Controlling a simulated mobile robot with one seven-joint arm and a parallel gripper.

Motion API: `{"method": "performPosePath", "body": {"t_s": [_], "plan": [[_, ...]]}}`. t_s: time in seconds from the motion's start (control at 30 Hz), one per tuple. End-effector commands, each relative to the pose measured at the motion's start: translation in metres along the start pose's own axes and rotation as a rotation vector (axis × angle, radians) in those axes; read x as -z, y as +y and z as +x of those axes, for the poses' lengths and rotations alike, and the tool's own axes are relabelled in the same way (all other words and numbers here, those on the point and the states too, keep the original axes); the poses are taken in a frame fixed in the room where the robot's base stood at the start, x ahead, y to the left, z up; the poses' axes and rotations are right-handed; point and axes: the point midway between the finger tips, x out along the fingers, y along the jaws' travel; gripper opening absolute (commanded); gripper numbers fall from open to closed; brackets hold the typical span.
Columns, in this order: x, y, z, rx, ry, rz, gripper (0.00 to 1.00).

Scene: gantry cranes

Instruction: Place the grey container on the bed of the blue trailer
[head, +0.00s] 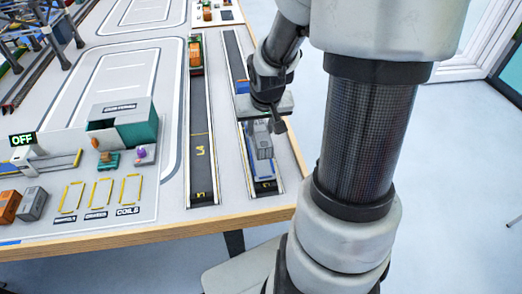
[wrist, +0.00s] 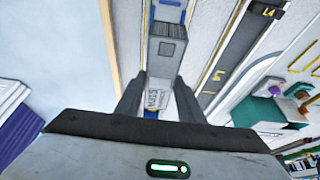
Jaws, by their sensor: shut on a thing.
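My gripper (head: 272,124) is shut on the grey container (head: 263,143). In the wrist view, the grey container (wrist: 166,52) sits between the two dark fingers (wrist: 160,98) and points away from the palm. The blue trailer (head: 263,172) stands in the rightmost lane near the table's front edge.
A second grey container (head: 33,204) and an orange one (head: 8,207) stand at the front left. An orange-loaded truck (head: 195,57) is in the neighbouring lane (head: 201,150). A blue thing (head: 241,86) lies farther back in the trailer's lane. The table edge (head: 297,150) is close on the right.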

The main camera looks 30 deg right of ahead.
Motion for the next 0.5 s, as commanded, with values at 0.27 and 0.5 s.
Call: {"method": "performPosePath", "body": {"t_s": [0.27, 0.5], "plan": [[-0.011, -0.001, 0.027, 0.001, 0.001, -0.002, 0.09], [-0.025, 0.000, 0.062, 0.000, 0.000, -0.001, 0.09]]}}
